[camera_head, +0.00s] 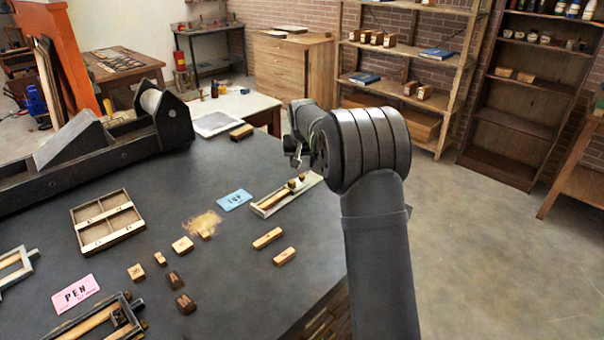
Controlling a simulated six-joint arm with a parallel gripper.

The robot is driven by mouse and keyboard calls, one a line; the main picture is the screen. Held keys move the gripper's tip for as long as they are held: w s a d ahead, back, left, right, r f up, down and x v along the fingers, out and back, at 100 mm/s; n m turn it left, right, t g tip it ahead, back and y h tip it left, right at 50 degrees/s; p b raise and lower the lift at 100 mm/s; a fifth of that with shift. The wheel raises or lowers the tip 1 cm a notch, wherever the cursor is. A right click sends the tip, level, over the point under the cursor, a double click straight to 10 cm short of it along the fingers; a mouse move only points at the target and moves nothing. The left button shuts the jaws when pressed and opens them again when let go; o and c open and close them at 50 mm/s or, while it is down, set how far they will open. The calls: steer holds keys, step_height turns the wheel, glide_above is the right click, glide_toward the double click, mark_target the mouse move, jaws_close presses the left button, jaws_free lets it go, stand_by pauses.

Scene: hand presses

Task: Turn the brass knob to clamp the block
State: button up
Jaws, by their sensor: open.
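A pale clamping frame (262,212) lies on the dark bench near its right edge. It holds long wooden pieces. A small brass-coloured part (293,184), which looks like the knob, sits toward its far right end. It is too small to tell its details or how tightly any block is held. My gripper (298,160) hangs above and slightly beyond that end, open and apart from the frame. My arm hides the area to the right. Which block the task means cannot be told.
A blue card (235,200) lies left of the frame. Several wooden blocks (183,245) are scattered in front, with a divided tray (107,222) farther left. Other frames and a pink card (75,294) lie at lower left. A large dark press (110,140) stands behind.

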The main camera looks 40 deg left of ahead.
mark_target(302, 176)
steer(key=x, duration=0.6)
steer(key=shift+w+f, duration=0.1)
steer(key=shift+f, duration=0.3)
steer(key=shift+a, duration=0.1)
jaws_close()
